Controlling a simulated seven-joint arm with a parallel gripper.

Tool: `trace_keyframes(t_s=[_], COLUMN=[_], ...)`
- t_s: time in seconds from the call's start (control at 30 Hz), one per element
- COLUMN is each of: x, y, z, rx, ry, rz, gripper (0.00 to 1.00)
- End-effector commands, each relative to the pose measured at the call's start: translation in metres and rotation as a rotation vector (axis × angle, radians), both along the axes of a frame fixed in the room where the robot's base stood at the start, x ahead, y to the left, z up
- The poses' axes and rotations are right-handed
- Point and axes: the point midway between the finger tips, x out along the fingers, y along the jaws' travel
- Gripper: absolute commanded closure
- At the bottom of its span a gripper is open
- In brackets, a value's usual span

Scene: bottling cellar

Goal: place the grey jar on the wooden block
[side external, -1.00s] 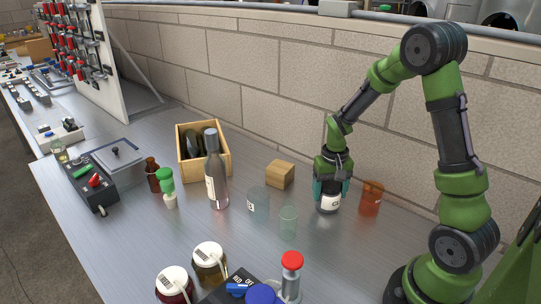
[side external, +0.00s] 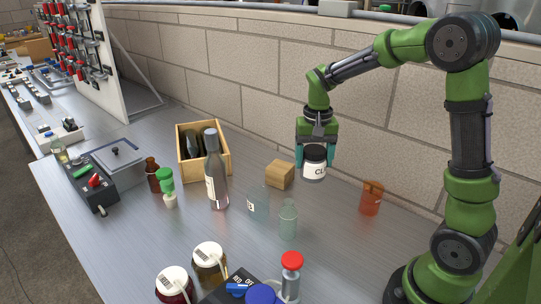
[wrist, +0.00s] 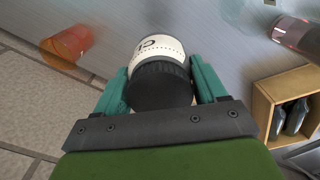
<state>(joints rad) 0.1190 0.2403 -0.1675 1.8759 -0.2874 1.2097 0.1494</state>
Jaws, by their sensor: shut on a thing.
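The grey jar (side external: 314,168) has a dark lid and a white label with black letters starting "CL". My gripper (side external: 315,156) is shut on it and holds it upright above the table, to the right of the wooden block. In the wrist view the jar (wrist: 160,72) sits between the two teal fingers (wrist: 162,85), dark lid toward me. The wooden block (side external: 280,174) is a small light-brown cube on the table. Its top looks bare in the side view. I cannot see the block in the wrist view.
An orange jar (side external: 371,198) stands to the right. Clear glass vessels (side external: 258,201) (side external: 288,219) and a tall bottle (side external: 216,178) stand left and in front of the block. A wooden crate (side external: 221,163) with dark bottles is farther left. The brick wall runs behind the table.

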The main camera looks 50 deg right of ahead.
Motion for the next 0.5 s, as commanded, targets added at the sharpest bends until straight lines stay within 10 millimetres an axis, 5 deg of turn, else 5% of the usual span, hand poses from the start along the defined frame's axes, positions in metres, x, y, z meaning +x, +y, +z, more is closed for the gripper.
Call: trace_keyframes(t_s=[0.5], x=[0.116], y=[-0.033], z=[-0.013], rx=[-0.001], ry=[-0.001], rz=[0.000], gripper=[0.70])
